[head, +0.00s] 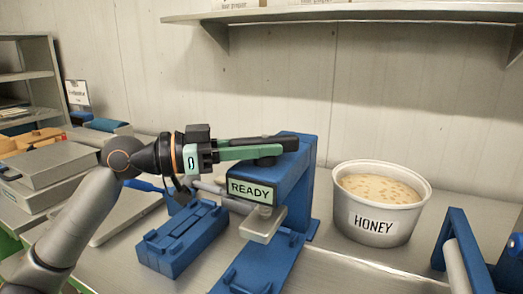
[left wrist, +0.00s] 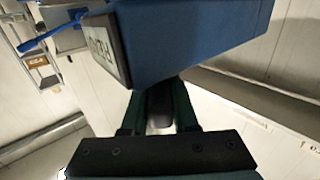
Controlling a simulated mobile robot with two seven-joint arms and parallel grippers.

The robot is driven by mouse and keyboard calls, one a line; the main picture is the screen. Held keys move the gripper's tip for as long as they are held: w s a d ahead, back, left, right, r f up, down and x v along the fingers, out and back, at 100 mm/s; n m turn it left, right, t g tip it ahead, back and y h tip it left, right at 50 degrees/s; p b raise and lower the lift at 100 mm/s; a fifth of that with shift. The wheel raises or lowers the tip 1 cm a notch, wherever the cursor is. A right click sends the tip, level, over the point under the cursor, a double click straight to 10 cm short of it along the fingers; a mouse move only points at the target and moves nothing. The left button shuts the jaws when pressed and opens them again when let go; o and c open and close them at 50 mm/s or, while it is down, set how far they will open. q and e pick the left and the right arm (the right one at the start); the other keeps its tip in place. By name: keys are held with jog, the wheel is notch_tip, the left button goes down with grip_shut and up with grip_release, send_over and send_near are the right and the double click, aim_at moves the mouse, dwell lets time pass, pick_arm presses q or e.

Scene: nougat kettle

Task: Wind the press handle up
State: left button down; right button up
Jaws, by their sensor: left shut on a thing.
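The blue press (head: 300,170) stands mid-counter with a "READY" sign on its front and a pale metal plate (head: 262,226) below its head. My left gripper (head: 290,144) reaches in from the left, its green and black fingers level across the top of the press. It is shut on the press handle, of which only a dark part (head: 267,161) shows below the fingers. In the left wrist view, the handle (left wrist: 158,106) is a dark shape between the two fingers, and the blue press body (left wrist: 190,40) fills the top. My right gripper is not in view.
A "HONEY" tub (head: 376,222) stands right of the press. A blue moulded block (head: 182,238) lies in front-left. A blue frame with a grey roller (head: 456,265) is at the far right. A shelf (head: 350,14) hangs above; grey boxes (head: 55,165) stand left.

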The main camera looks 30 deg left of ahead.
pick_arm(q)
jog(key=shift+d+n+t+y+p, duration=0.1)
jog(key=shift+n+t+y+p, duration=0.25)
jog(key=shift+n+t+y, duration=0.8)
jog(key=shift+f+t+y, duration=0.1)
jog(key=shift+t+y, duration=0.15)
jog(key=shift+y, duration=0.1)
jog(key=c, duration=0.7)
grip_release()
jog(key=shift+s, duration=0.1)
